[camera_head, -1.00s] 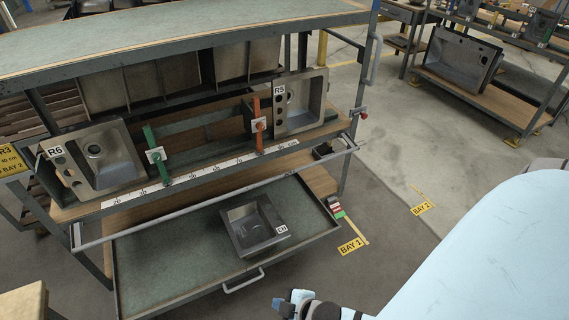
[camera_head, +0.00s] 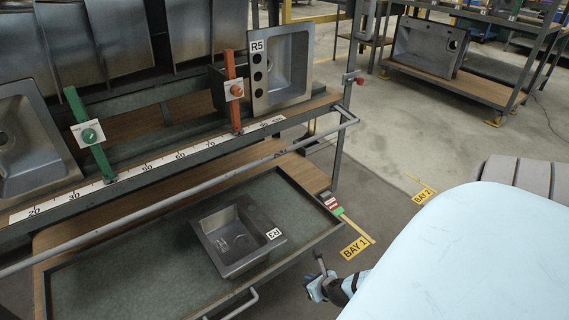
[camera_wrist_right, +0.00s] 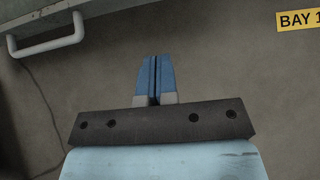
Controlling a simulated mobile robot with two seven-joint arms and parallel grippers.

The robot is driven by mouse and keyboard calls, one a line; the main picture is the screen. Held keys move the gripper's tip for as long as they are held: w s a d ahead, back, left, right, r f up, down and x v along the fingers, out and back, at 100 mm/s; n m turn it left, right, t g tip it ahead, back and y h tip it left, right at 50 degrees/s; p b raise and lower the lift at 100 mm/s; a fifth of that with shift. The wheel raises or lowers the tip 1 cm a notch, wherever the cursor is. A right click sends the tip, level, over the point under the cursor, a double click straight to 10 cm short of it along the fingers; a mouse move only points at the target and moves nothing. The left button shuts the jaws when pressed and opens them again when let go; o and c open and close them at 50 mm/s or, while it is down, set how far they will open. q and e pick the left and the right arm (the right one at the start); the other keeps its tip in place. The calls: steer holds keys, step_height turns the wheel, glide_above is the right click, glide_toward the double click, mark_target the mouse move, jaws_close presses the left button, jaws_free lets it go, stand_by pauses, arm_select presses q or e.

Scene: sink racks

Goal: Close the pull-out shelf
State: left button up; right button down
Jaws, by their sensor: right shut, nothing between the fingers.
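The pull-out shelf (camera_head: 120,272) has a green top and a dark metal rim. It is pulled out below the rack, and a small metal sink (camera_head: 232,243) with a label rests on it. Its bar handle (camera_head: 240,304) is on the front edge, partly cut off by the bottom of the head view. The handle (camera_wrist_right: 45,46) also shows at upper left in the right wrist view. My right gripper (camera_head: 316,288) is to the right of the handle, apart from it. Its blue fingers (camera_wrist_right: 154,76) are shut and empty over bare floor. My left gripper is not in view.
Above the shelf, a long rail (camera_head: 180,188) crosses the rack front. A ruler strip (camera_head: 150,166), green and orange stops, and larger sinks (camera_head: 285,70) sit on the rack. Grey floor with a BAY 1 marker (camera_head: 355,248) lies to the right. Another rack stands beyond.

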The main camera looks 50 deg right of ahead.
steer(key=b, duration=0.6)
glide_toward(285, 265)
steer(key=w+f, duration=0.2)
steer(key=f, duration=0.1)
steer(key=w+d+f, duration=0.1)
steer(key=f, duration=0.1)
steer(key=shift+w+d+b, duration=0.1)
steer(key=shift+w+b, duration=0.3)
steer(key=shift+w, duration=0.25)
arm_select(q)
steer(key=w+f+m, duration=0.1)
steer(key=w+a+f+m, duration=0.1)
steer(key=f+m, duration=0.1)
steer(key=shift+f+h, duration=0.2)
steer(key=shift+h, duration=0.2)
arm_select(e)
steer(key=shift+w+r, duration=0.1)
steer(key=shift+w, duration=0.05)
steer(key=shift+w+r, duration=0.1)
